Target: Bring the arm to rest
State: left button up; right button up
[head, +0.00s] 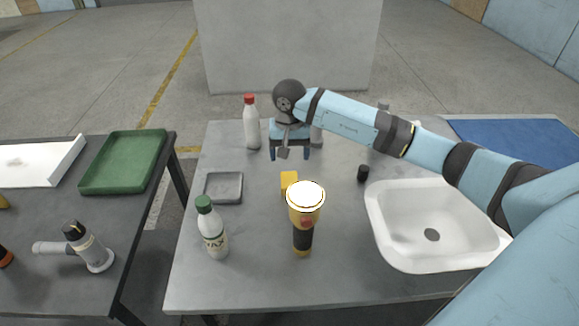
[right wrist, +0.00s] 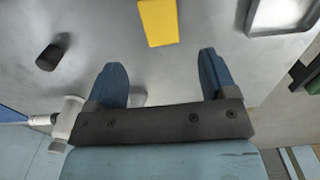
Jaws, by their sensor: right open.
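My right arm reaches in from the right in the head view, and its gripper (head: 289,154) hangs over the far middle of the grey table (head: 345,255). The right gripper (right wrist: 162,72) is open in the right wrist view, its two blue fingers spread wide. A yellow block (head: 289,180) lies nearer the camera than the fingers; it also shows past the fingertips in the right wrist view (right wrist: 158,22), apart from them. A small grey part shows by the fingers, and I cannot tell what it is. My left gripper is out of view.
A red-capped bottle (head: 252,125) stands just left of the gripper. A lit yellow flashlight (head: 303,238), green-capped bottle (head: 214,236), grey tray (head: 223,188), black cap (head: 362,173) and white basin (head: 400,215) stand on the table. A green tray (head: 124,160) lies on the left table.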

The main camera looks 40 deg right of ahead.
jog(key=shift+r, duration=0.85)
